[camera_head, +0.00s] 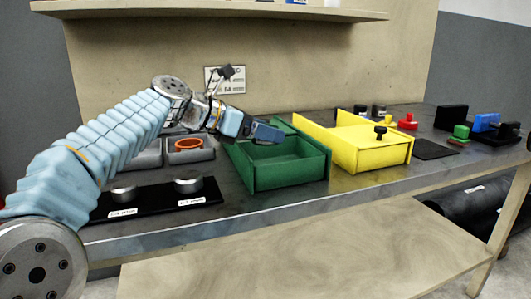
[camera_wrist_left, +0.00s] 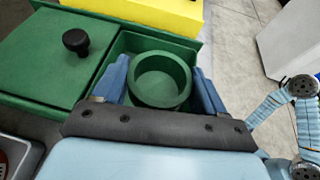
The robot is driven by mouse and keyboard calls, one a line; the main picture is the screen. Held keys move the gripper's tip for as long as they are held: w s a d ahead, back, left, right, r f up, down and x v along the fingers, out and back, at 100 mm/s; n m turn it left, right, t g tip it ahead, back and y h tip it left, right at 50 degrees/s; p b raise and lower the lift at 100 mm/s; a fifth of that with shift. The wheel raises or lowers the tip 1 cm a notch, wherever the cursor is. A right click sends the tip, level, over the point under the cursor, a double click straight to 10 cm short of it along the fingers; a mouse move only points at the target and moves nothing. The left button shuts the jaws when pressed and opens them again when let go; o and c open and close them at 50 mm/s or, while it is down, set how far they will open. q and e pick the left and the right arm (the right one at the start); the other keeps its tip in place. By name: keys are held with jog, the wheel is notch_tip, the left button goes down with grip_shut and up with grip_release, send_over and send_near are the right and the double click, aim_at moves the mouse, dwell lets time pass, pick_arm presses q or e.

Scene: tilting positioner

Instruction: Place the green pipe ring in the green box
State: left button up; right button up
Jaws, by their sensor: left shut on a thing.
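The green pipe ring (camera_wrist_left: 160,80) sits between the two fingers of my left gripper (camera_wrist_left: 165,88), which is shut on it. In the wrist view the ring is over the open part of the green box (camera_wrist_left: 124,42), whose lid-like panel with a black knob (camera_wrist_left: 76,42) lies to the left. In the head view my left gripper (camera_head: 268,134) is above the back of the green box (camera_head: 292,175). The ring is hidden there. The wrist view does not make clear how far the ring is above the box floor. My right gripper is not in view.
A yellow box (camera_head: 372,156) with a black knob stands right of the green box. An orange ring (camera_head: 188,144) lies in a grey tray to the left. A black strip (camera_head: 150,200) with metal discs is at the front left. Small coloured parts stand further right.

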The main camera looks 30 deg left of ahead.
pick_arm(q)
jog(key=shift+w+a+f, duration=0.2)
jog(key=shift+w+f, duration=0.25)
jog(key=shift+f, duration=0.15)
jog(key=f, duration=0.1)
jog(key=f+b, duration=0.1)
jog(key=f, duration=0.1)
jog(key=shift+w+a+f, duration=0.2)
jog(key=shift+w+f, duration=0.1)
jog(key=shift+w, duration=0.05)
jog(key=shift+f, duration=0.2)
